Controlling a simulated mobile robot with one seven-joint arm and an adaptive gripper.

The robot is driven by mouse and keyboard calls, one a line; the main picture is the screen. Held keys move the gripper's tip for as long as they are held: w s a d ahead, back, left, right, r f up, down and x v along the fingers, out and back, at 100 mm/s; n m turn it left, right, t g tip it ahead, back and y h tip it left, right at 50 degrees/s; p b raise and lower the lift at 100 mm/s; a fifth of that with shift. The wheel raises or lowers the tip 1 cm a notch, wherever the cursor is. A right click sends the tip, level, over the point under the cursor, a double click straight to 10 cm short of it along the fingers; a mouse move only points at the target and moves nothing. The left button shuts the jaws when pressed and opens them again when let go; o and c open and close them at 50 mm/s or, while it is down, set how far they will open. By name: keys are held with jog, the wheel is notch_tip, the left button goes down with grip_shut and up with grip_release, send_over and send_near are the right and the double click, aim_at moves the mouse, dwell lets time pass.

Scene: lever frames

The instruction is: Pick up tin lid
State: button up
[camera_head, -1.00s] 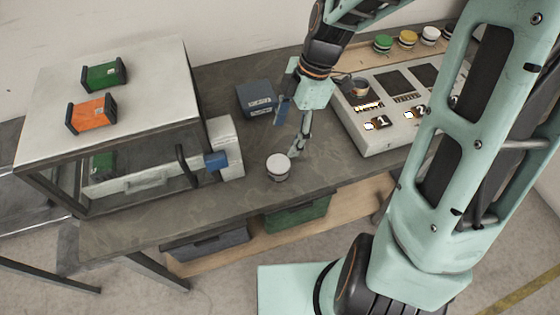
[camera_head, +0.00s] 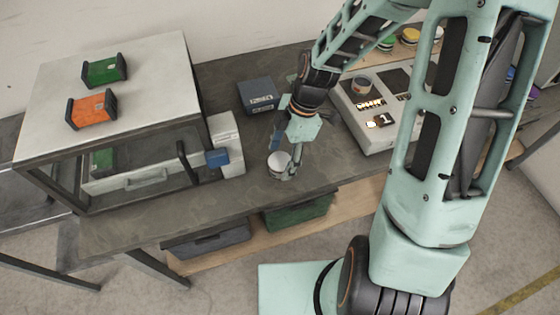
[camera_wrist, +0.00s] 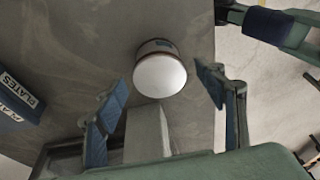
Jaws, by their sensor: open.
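A small round tin stands upright on the dark worktop near its front edge, with a pale white lid (camera_head: 278,160) on top. In the wrist view the lid (camera_wrist: 160,76) is a white disc facing the camera, ahead of the fingertips. My gripper (camera_head: 284,158) is open and low at the tin in the head view, with one finger on its right side. In the wrist view my gripper (camera_wrist: 162,95) shows two blue-padded fingers spread wide, one to each side of the lid's line. I cannot tell whether a finger touches the tin.
A dark blue-grey box (camera_head: 257,95) lies behind the tin; its PLATES label shows in the wrist view (camera_wrist: 18,100). A framed cabinet with a blue latch (camera_head: 217,158) stands left. A numbered console (camera_head: 378,137) stands right. Worktop left of the tin is clear.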

jog(key=c, duration=1)
jog(key=shift+r, duration=0.1)
